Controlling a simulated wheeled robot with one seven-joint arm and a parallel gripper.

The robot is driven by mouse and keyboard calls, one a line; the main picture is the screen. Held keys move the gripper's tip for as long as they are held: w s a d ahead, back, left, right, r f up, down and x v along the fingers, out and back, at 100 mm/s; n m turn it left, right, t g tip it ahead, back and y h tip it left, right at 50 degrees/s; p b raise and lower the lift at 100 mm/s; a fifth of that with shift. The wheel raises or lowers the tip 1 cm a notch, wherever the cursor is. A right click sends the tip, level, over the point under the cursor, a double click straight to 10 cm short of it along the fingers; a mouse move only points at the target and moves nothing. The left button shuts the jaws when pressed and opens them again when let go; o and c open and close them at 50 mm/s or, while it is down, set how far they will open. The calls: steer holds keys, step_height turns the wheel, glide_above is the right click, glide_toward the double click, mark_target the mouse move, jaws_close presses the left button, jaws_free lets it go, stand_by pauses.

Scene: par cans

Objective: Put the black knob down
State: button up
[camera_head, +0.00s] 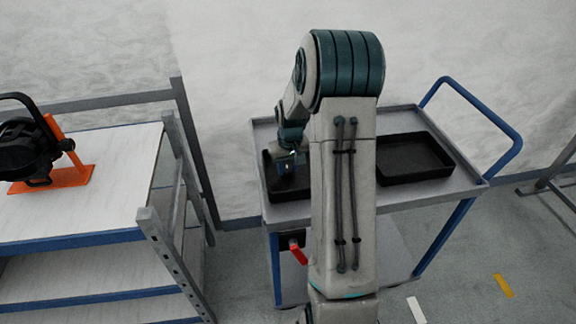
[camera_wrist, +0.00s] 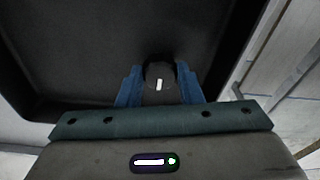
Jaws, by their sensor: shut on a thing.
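The black knob (camera_wrist: 160,74) is round with a white mark on its face. It shows in the wrist view between the two blue fingers of my gripper (camera_wrist: 160,88), which is shut on it. Behind the knob lies the dark floor of a black tray (camera_wrist: 75,60). In the head view my gripper (camera_head: 288,166) is over the left black tray (camera_head: 275,193) on the cart. My arm hides part of that tray, and the knob cannot be made out there. I cannot tell whether the knob touches the tray floor.
A second black tray (camera_head: 412,158) sits empty on the right of the grey cart (camera_head: 468,182), which has a blue handle (camera_head: 500,128). A white-topped bench (camera_head: 110,190) at left holds a black lamp (camera_head: 25,145) on an orange stand (camera_head: 65,176).

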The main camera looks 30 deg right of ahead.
mark_target(290, 172)
steer(key=shift+f, duration=0.2)
steer(key=o, duration=1)
steer(key=shift+c, duration=0.2)
steer(key=shift+r, duration=0.1)
step_height(290, 172, up, 11)
steer(key=s, duration=0.1)
steer(key=s+a+r, duration=0.6)
steer(key=s+a, duration=0.7)
steer(key=s, duration=0.4)
steer(key=s+a+t, duration=0.1)
steer(key=s+a, duration=0.2)
steer(key=s, duration=0.4)
steer(key=shift+s+f+n+t, duration=0.15)
steer(key=shift+f+n+t, duration=0.15)
steer(key=shift+n, duration=0.1)
